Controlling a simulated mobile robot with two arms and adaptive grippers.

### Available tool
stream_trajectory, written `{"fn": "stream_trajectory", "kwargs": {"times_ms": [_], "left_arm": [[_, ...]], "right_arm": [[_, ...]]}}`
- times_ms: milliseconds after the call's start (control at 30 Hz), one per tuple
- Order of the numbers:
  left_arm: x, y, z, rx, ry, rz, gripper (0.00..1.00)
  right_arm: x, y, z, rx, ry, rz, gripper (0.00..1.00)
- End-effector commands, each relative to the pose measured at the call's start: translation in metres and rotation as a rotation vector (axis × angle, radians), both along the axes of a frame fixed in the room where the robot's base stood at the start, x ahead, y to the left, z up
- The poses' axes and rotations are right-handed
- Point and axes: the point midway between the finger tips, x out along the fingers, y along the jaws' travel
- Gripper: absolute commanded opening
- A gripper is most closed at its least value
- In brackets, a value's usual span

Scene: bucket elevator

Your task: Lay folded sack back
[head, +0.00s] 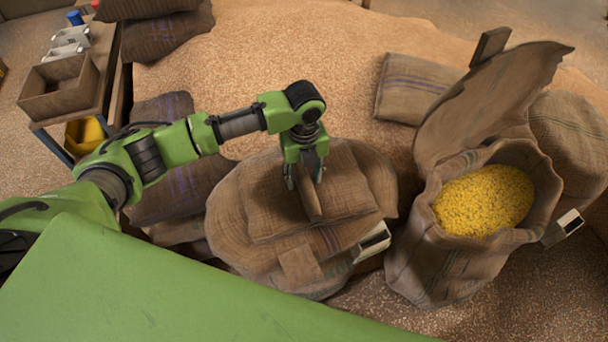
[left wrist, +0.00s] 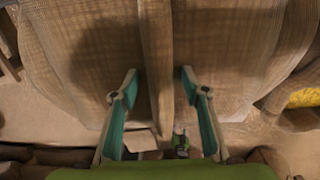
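A brown folded sack (head: 345,190) lies on top of a bulky closed sack (head: 228,225) in the middle of the head view. A thin upright ridge of cloth (head: 308,197) stands up from the folded sack. My left gripper (head: 305,178) points down over it. In the left wrist view the two teal-lined fingers (left wrist: 157,92) are spread, one on each side of the ridge (left wrist: 156,45), with gaps on both sides. Whether the fingertips touch the cloth below is unclear. My right gripper does not show.
An open sack of yellow grain (head: 484,200) with a raised flap (head: 490,105) stands at the right. Another folded sack (head: 412,88) lies on the grain heap (head: 290,50) behind. A bench with a wooden box (head: 58,90) stands at the far left. More sacks (head: 165,35) lie at the back left.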

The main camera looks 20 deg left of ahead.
Motion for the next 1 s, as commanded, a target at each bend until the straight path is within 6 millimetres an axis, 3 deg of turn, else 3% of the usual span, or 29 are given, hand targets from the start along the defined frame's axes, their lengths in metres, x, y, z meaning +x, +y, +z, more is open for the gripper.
{"fn": "stream_trajectory", "kwargs": {"times_ms": [367,467,800,1000], "left_arm": [[0.001,0.000,0.006,-0.001,-0.002,0.000,0.41],[0.001,0.000,0.018,-0.001,-0.003,-0.001,0.41],[0.001,0.000,0.090,-0.001,-0.003,0.000,0.41],[0.001,0.000,0.116,0.000,-0.001,0.000,0.41]], "right_arm": [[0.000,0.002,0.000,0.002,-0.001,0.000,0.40],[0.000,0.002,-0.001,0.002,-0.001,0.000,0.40],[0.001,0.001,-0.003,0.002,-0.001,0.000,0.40],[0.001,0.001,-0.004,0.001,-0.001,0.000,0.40]]}}
